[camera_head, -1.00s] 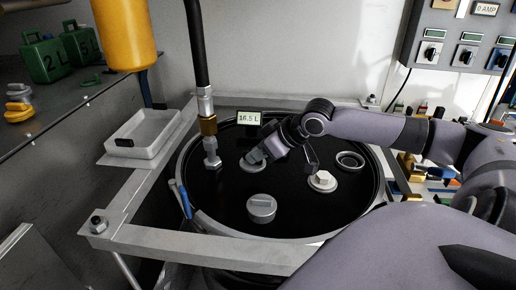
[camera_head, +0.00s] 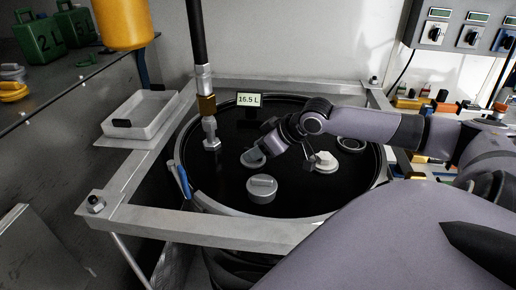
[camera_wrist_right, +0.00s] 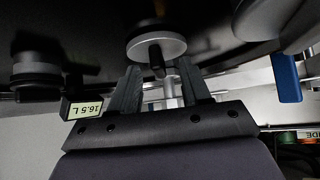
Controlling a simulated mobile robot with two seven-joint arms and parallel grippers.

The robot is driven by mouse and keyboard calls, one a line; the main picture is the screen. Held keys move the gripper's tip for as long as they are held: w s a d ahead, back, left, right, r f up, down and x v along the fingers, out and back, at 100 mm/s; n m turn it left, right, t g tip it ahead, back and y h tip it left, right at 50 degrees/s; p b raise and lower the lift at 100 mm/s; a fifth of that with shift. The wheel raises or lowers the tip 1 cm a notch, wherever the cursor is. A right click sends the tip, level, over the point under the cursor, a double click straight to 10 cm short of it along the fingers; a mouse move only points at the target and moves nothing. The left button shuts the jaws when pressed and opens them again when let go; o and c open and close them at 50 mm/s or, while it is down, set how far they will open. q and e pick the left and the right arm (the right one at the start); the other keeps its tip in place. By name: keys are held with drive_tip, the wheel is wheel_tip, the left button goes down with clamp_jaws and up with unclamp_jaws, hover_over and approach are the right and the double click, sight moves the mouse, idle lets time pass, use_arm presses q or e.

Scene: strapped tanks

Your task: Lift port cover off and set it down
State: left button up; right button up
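The tank's round black lid (camera_head: 220,180) carries several fittings. A pale round cover (camera_head: 253,159) lies on it near the middle. My right gripper (camera_head: 264,150) is right at this cover, reaching in from the right. In the right wrist view, the gripper (camera_wrist_right: 160,82) has its two dark fingers apart. The cover (camera_wrist_right: 150,48), a pale disc with a dark knob, shows just beyond the fingertips, with no finger seen closed on it. A grey cap with a raised grip (camera_head: 262,187) stands nearer the front. My left gripper is not in view.
A hex plug (camera_head: 325,162) and a ring-shaped port (camera_head: 351,145) are right of the gripper. A hose fitting (camera_head: 210,132) rises at left. A display reading 16.5 L (camera_head: 249,99) stands behind. An empty white tray (camera_head: 143,118) sits on the frame's left side.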

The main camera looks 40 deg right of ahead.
drive_tip(key=shift+s, duration=0.1)
drive_tip(key=shift+s+d+r, duration=0.25)
drive_tip(key=shift+s+r, duration=0.5)
drive_tip(key=shift+p+v, duration=1)
drive_tip(key=shift+v, duration=1.45)
